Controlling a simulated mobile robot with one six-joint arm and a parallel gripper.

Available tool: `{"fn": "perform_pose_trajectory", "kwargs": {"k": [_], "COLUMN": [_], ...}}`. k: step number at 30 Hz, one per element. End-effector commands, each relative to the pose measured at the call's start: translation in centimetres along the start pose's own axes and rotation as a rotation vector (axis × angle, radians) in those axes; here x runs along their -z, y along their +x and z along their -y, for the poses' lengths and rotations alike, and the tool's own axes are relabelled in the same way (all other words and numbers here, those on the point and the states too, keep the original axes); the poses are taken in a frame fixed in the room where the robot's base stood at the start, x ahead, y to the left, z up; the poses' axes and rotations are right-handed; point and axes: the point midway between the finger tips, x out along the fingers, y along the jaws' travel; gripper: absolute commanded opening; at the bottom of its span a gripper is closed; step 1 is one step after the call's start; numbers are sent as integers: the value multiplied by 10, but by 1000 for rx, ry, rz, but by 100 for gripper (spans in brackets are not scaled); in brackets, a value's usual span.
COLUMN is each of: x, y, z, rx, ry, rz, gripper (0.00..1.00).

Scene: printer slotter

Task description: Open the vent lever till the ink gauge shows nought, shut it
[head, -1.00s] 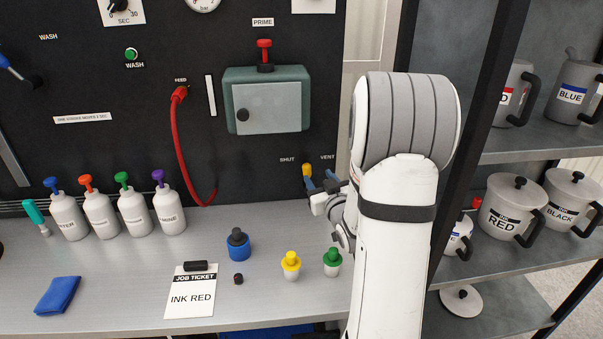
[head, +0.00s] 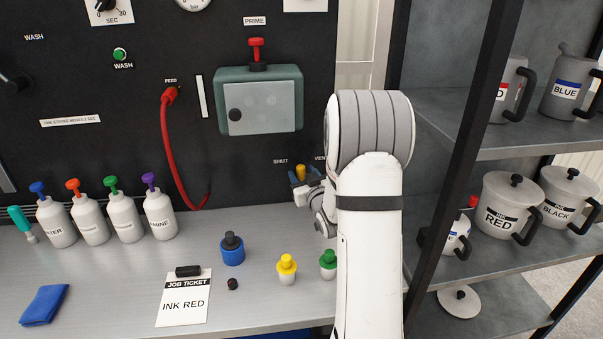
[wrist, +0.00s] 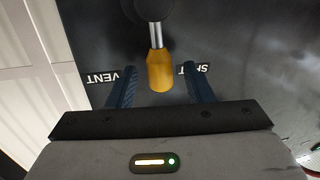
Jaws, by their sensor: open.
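The vent lever (wrist: 160,72) has a yellow handle on a metal stem from a dark pivot. In the wrist view it stands between the VENT label (wrist: 103,79) and the SHUT label (wrist: 196,71). My gripper (wrist: 160,66) is open, with one blue finger on each side of the handle and a visible gap on both sides. In the head view the lever (head: 299,172) is partly hidden by my gripper (head: 304,177). A round dial marked in bar (head: 193,3) is cut off at the top edge. Its needle cannot be read.
The bench below holds a yellow-capped bottle (head: 287,268), a green-capped bottle (head: 328,264), a blue jar (head: 232,250) and a job ticket (head: 184,300) reading INK RED. A shelf post (head: 455,150) stands right of my arm. A green-grey box (head: 259,100) sits above the lever.

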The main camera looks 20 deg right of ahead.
Motion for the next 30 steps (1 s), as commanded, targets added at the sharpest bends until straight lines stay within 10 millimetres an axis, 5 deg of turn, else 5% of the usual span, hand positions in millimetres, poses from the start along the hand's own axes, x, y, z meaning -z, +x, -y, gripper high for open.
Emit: {"fn": "perform_pose_trajectory", "kwargs": {"k": [10,27,30], "x": [0,0,0], "y": [5,5,5], "z": [1,2,2], "rx": [1,2,2], "ry": [0,0,0], "rz": [1,1,1], "gripper": [46,0,0]}}
